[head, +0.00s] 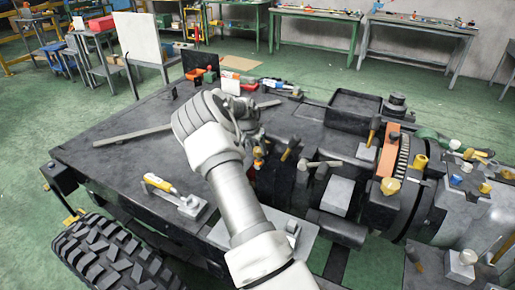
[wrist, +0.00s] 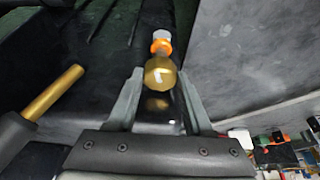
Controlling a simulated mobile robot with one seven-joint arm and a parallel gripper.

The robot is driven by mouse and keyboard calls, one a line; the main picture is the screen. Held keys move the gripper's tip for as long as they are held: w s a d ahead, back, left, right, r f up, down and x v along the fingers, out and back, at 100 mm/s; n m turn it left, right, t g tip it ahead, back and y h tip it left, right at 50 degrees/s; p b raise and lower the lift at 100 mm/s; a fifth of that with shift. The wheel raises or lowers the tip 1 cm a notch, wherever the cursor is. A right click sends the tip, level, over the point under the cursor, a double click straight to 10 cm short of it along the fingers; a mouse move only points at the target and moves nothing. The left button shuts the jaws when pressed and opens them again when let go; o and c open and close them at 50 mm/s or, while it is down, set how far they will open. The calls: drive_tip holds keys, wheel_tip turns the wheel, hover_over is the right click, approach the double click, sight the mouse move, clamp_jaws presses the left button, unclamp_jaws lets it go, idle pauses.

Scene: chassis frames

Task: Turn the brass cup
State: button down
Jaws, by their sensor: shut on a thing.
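The brass cup (wrist: 160,73) shows in the wrist view as a rounded golden piece with a pale mark on its face. An orange ring and a whitish end lie just beyond it. My gripper (wrist: 161,84) has one finger on each side of the cup and is shut on it. In the head view my arm and wrist hide most of the gripper. A small brass and orange part (head: 258,152) shows beside my wrist there, over the dark chassis (head: 130,145).
A brass rod (wrist: 54,92) with a dark end lies left of the fingers. Several blocks, hammers and brass fittings crowd the chassis to the right, near an orange block (head: 389,150). A long grey bar (head: 130,136) lies on the clearer left side. Workbenches stand behind.

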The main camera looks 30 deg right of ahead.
drive_tip(key=shift+m, duration=0.3)
drive_tip(key=shift+c, duration=1.5)
unclamp_jaws()
drive_tip(key=v, duration=1.7)
drive_tip(key=shift+w+a+r+p, duration=0.2)
drive_tip(key=shift+a+p, duration=0.1)
drive_tip(key=shift+p, duration=0.1)
